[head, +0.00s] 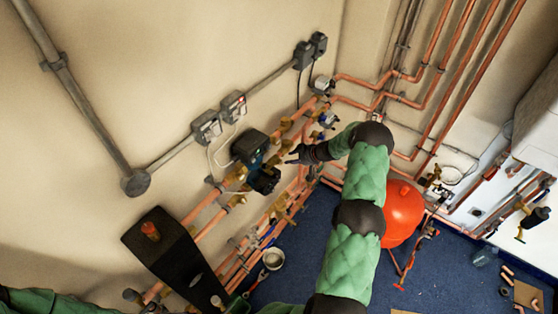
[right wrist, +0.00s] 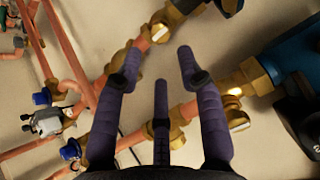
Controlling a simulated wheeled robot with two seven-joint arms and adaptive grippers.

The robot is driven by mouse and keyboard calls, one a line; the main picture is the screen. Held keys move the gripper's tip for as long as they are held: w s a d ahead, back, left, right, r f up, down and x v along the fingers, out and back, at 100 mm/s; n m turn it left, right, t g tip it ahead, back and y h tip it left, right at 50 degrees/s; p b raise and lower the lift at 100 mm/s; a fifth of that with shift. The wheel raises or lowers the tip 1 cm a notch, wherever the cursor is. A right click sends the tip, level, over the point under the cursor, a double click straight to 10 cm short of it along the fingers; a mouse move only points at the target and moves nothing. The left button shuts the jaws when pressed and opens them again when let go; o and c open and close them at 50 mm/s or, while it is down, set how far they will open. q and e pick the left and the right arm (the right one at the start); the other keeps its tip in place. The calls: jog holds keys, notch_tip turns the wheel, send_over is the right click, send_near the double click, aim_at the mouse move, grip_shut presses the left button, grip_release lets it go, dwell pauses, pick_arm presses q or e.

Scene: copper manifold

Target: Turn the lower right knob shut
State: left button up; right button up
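My right gripper (head: 296,155) is at the copper manifold on the wall, close to brass valves (head: 285,123). In the right wrist view my right gripper (right wrist: 162,72) has its dark fingers spread apart, with nothing seen between them. A brass valve fitting (right wrist: 238,119) is beside the right finger, and another brass fitting (right wrist: 158,32) is beyond the left finger. Blue knobs (right wrist: 42,98) show at the left of that view, apart from the fingers. I cannot tell which part is the lower right knob. My left gripper is out of view; only part of that arm shows at bottom left.
A dark teal pump (head: 252,148) sits left of my right gripper in the head view. A red tank (head: 402,210) stands behind my right arm. Copper pipes (head: 208,210) run along the wall.

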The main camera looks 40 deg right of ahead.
aim_at(281, 162)
jog(key=p+x, duration=0.1)
jog(key=x, duration=0.7)
jog(key=shift+w, duration=0.1)
grip_shut()
